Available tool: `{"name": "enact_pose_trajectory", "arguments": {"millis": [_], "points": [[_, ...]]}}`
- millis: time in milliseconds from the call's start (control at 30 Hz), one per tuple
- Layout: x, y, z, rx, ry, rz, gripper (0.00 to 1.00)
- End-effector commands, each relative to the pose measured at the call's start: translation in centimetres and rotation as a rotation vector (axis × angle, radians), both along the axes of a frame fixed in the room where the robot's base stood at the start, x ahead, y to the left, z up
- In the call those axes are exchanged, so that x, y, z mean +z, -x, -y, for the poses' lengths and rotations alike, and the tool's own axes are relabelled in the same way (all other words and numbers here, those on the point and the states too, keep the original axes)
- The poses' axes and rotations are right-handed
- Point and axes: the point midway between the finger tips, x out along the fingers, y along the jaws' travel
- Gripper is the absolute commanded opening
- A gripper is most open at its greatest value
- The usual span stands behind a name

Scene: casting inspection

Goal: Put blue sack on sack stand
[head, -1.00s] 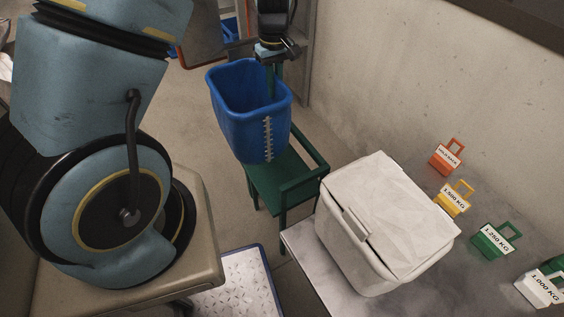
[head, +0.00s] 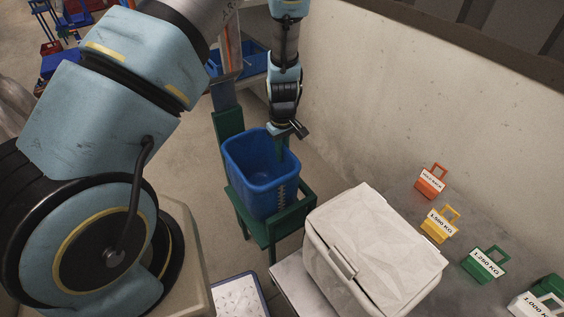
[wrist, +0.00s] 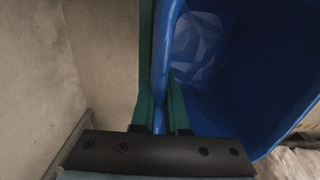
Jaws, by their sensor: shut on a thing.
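The blue sack (head: 262,186) is an open-topped, bucket-shaped sack with a pale stitched seam, and it is upright. My gripper (head: 281,152) is shut on its far right rim. In the wrist view my gripper (wrist: 160,108) has one finger on each side of the sack's rim (wrist: 166,60), with the sack's inside to the right. The green sack stand (head: 291,218) has a back post and side rails. The sack is between its rails, low at the seat. Its underside is hidden, so I cannot tell whether it bears on the seat.
A lidded white box (head: 372,240) stands on a grey table (head: 295,282) at the front right, close to the stand. A concrete wall (head: 420,100) runs along the right. Blue bins (head: 252,62) sit behind.

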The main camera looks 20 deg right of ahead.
Motion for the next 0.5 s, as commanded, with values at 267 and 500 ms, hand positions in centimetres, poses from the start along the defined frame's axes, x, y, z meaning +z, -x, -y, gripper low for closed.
{"name": "enact_pose_trajectory", "arguments": {"millis": [267,500], "points": [[-3.4,0.0,-0.1,0.0,-0.002,-0.002,0.0],[-4.5,0.0,0.0,-0.001,0.001,0.0,0.0]]}}
